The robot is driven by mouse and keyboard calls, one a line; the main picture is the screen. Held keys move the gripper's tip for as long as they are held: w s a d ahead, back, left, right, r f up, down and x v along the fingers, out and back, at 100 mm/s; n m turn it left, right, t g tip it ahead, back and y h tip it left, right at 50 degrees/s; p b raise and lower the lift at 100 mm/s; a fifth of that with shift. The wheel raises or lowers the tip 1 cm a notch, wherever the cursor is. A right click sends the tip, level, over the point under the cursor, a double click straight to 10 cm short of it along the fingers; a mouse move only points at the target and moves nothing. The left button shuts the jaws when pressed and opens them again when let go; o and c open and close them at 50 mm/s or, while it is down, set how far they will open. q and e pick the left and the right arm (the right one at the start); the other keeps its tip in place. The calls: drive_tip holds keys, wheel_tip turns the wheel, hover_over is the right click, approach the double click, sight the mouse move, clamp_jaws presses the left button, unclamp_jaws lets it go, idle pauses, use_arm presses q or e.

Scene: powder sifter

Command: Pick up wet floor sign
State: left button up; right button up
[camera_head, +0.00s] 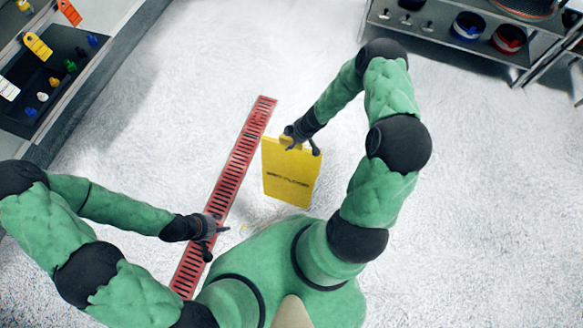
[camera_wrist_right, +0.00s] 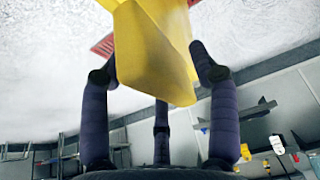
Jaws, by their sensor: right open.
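The yellow wet floor sign (camera_head: 290,175) stands on the white floor in the middle of the head view, with dark lettering on its face. My right gripper (camera_head: 302,146) is at the sign's top edge. In the right wrist view the yellow sign (camera_wrist_right: 150,55) lies between the open fingers of my right gripper (camera_wrist_right: 160,75). I cannot tell whether the fingers touch it. My left gripper (camera_head: 212,238) is lower left of the sign, above the red grate, apart from the sign. Its fingers are small, and I cannot tell how far they are apart.
A long red floor grate (camera_head: 240,150) runs diagonally left of the sign. A dark panel with colored tags and knobs (camera_head: 50,65) is at the upper left. A metal shelf with round containers (camera_head: 468,25) is at the upper right. The floor right of my right arm is clear.

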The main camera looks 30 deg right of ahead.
idle(0.3)
clamp_jaws()
drive_tip(key=shift+w, duration=0.1)
